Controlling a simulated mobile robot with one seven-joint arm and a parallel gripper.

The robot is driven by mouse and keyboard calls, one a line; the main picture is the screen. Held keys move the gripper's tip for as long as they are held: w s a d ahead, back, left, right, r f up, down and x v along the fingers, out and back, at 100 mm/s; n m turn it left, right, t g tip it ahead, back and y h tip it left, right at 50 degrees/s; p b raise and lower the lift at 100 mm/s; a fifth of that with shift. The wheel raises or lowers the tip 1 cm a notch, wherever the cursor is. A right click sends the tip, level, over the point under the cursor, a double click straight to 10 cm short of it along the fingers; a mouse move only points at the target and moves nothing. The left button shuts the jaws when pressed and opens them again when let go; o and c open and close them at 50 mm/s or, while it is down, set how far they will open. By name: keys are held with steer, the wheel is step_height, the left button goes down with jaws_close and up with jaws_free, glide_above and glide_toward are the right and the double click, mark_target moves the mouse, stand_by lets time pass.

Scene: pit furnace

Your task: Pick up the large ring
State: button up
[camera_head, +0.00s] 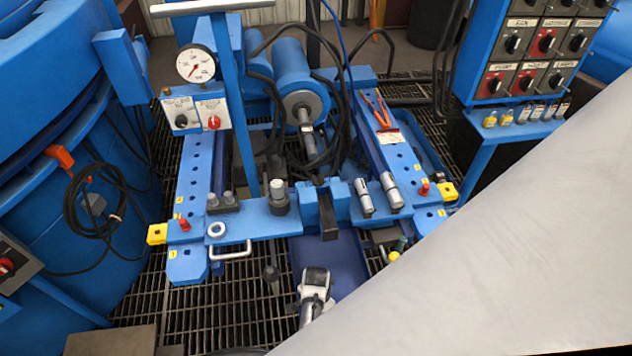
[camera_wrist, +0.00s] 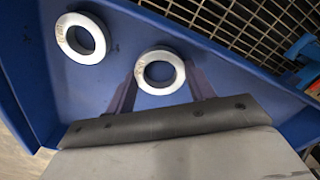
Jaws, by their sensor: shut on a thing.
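In the wrist view, two pale metal rings are over a blue tray-like surface (camera_wrist: 125,30). One ring (camera_wrist: 140,73) sits between the two dark fingers of my gripper (camera_wrist: 160,86), which is shut on it. The other ring (camera_wrist: 62,36) lies apart on the blue surface at upper left. Both carry small markings too blurred to read. They look close in size, so I cannot tell which is the large one. I cannot tell whether the held ring touches the surface. In the head view I cannot make out my gripper or these two rings.
In the wrist view, a raised blue edge and floor grating (camera_wrist: 240,25) lie beyond the rings. The head view shows a blue frame (camera_head: 255,219) with a small ring (camera_head: 216,229), a gauge (camera_head: 196,64), cables and a control panel (camera_head: 540,45). A large pale shape hides the lower right.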

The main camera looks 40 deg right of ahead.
steer(key=shift+r, duration=0.15)
step_height(320, 180, up, 20)
stand_by(0.4)
steer(key=shift+s+f, duration=0.1)
steer(key=shift+f, duration=0.1)
stand_by(0.3)
